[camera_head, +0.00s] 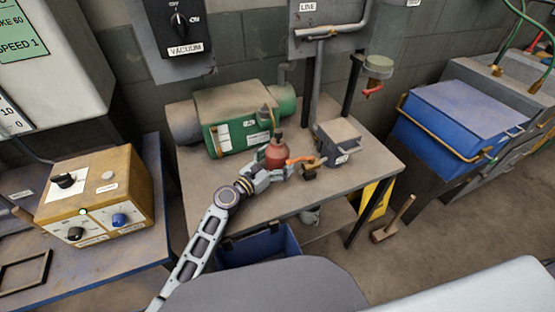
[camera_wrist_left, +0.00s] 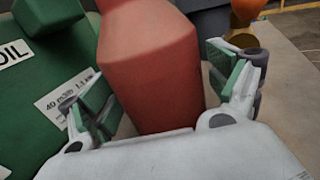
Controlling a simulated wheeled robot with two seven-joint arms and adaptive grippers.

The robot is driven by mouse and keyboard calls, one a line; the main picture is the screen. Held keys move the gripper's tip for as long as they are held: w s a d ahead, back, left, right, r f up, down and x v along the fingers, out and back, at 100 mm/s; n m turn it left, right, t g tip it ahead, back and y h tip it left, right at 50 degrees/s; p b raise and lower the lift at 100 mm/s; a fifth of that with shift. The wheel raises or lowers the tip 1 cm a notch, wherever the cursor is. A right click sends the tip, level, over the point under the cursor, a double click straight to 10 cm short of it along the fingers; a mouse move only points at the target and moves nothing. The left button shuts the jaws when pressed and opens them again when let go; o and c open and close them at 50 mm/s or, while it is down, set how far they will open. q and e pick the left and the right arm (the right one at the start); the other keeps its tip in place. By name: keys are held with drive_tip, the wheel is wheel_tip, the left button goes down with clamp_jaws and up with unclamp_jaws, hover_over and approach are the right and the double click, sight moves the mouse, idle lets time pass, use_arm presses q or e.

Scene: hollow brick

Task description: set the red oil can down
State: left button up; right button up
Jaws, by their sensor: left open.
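The red oil can (camera_head: 275,156) stands upright on the grey table (camera_head: 232,198), in front of the green machine. In the left wrist view the red can (camera_wrist_left: 150,65) fills the middle, between the two fingers. My left gripper (camera_head: 268,174) is at the can's near side. Its fingers (camera_wrist_left: 165,95) are open on either side of the can, with a gap visible on the right; contact on the left is unclear. The can's base is partly hidden by the gripper. My right gripper is not in view.
A green machine (camera_head: 236,112) stands behind the can. A grey box (camera_head: 338,142) and a small brass fitting with an orange handle (camera_head: 309,171) are close on the right. The table's front strip is clear. A blue bin (camera_head: 258,245) sits below.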

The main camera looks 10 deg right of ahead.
use_arm(q)
drive_tip(key=shift+v, duration=6)
drive_tip(key=shift+r, duration=0.1)
